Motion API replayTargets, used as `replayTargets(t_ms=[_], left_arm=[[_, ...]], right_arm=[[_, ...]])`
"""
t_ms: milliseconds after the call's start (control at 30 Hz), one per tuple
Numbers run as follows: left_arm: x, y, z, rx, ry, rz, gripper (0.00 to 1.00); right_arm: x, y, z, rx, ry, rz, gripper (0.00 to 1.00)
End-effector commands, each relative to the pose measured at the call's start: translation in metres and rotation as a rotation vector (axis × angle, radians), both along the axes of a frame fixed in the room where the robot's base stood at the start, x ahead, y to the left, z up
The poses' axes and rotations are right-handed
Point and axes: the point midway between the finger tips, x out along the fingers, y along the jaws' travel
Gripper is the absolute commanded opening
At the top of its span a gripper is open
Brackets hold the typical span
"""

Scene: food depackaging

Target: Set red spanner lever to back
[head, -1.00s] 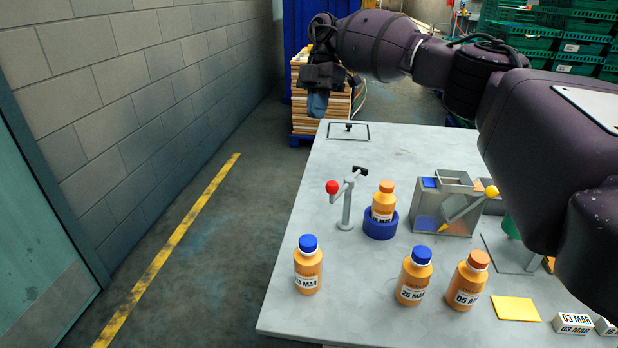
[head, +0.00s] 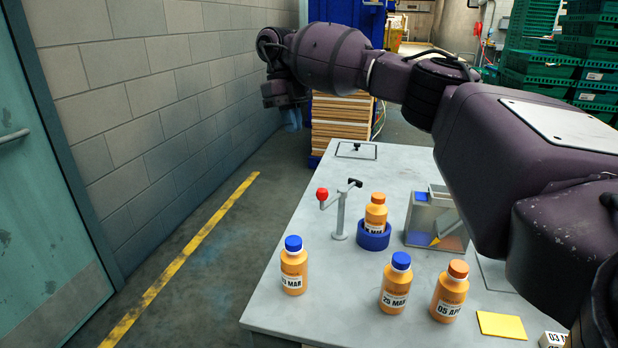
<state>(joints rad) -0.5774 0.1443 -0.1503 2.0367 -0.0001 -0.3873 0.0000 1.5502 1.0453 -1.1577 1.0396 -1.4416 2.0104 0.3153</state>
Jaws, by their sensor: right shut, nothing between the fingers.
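The red spanner lever is a grey post with a red ball (head: 322,194) on its left arm and a black jaw (head: 355,183) on its right arm. It stands upright on the table (head: 300,255). An orange bottle (head: 375,213) sits in a blue ring holder (head: 372,238) to the right of the post. My right gripper (head: 292,117) is shut and empty, in the air beyond the table's left edge, apart from the lever. My left gripper is not in view.
Bottles with blue caps (head: 294,266) (head: 395,284) and an orange cap (head: 450,292) stand on the front of the table. A grey box (head: 420,222) stands right of the holder, partly behind my right arm. A yellow card (head: 501,325) lies at the front right. The floor left of the table is clear.

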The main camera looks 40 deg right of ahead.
Motion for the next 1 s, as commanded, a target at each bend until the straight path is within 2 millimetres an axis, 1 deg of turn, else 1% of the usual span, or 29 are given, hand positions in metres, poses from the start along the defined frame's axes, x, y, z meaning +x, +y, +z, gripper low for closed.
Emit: replayTargets(t_ms=[133, 267, 467, 767, 833, 1000], left_arm=[[0.002, 0.0, -0.001, 0.0, -0.001, -0.001, 0.54], [-0.002, 0.0, -0.008, 0.001, 0.011, 0.0, 0.54], [-0.006, 0.001, -0.016, 0.002, 0.026, -0.001, 0.54], [-0.003, 0.001, -0.01, 0.002, 0.017, -0.002, 0.54], [-0.002, 0.001, -0.006, 0.002, 0.011, -0.002, 0.54], [0.0, 0.001, -0.001, 0.002, 0.002, -0.002, 0.54]], right_arm=[[-0.002, 0.0, -0.007, 0.007, 0.002, 0.018, 0.0], [-0.006, 0.0, -0.023, 0.007, 0.005, 0.017, 0.0], [-0.015, -0.001, -0.051, 0.007, 0.005, 0.016, 0.0], [-0.031, -0.002, -0.098, 0.005, 0.002, 0.013, 0.0], [-0.04, -0.003, -0.095, 0.004, -0.002, 0.013, 0.0], [-0.057, -0.003, -0.098, 0.005, -0.003, 0.013, 0.0]])
